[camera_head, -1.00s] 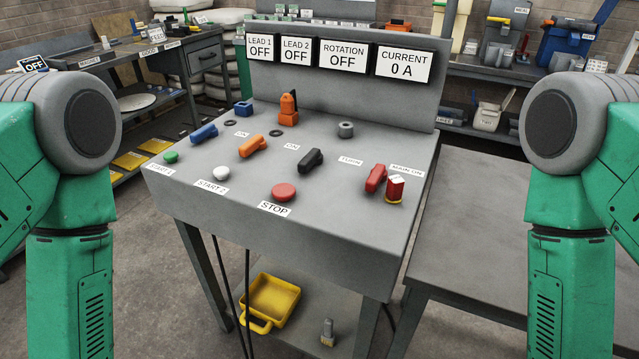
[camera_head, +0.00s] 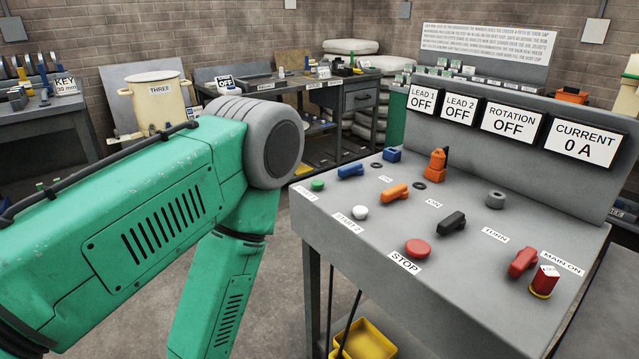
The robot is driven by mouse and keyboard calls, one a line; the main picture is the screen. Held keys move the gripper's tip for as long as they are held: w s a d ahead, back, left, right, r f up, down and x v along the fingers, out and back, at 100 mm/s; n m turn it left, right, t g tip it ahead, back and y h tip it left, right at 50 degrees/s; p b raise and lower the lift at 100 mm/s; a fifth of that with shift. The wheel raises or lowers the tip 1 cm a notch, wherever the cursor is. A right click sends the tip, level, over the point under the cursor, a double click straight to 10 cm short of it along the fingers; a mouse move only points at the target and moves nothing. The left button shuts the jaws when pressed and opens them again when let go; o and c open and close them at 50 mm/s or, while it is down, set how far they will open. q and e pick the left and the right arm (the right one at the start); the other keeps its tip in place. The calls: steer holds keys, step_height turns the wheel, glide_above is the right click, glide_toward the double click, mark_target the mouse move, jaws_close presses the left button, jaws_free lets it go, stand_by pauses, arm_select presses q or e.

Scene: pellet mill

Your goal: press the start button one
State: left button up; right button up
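The green start button one (camera_head: 317,185) sits at the left front corner of the grey control console (camera_head: 460,300), with its label (camera_head: 306,193) in front of it, partly legible. The white start 2 button (camera_head: 360,212) and the red stop button (camera_head: 418,248) lie to its right. The display marked LEAD 1 (camera_head: 422,100) reads OFF. My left arm comes in from the left, and its green links are left of the console, apart from the green button. My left gripper is out of frame below. My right arm and gripper are not in view.
Blue (camera_head: 351,171), orange (camera_head: 395,192), black (camera_head: 452,223) and red (camera_head: 523,262) switches stand on the console. A yellow bin (camera_head: 364,341) is underneath. Behind are a workbench (camera_head: 362,97) and a pot marked THREE (camera_head: 158,100). Open floor lies left of the console.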

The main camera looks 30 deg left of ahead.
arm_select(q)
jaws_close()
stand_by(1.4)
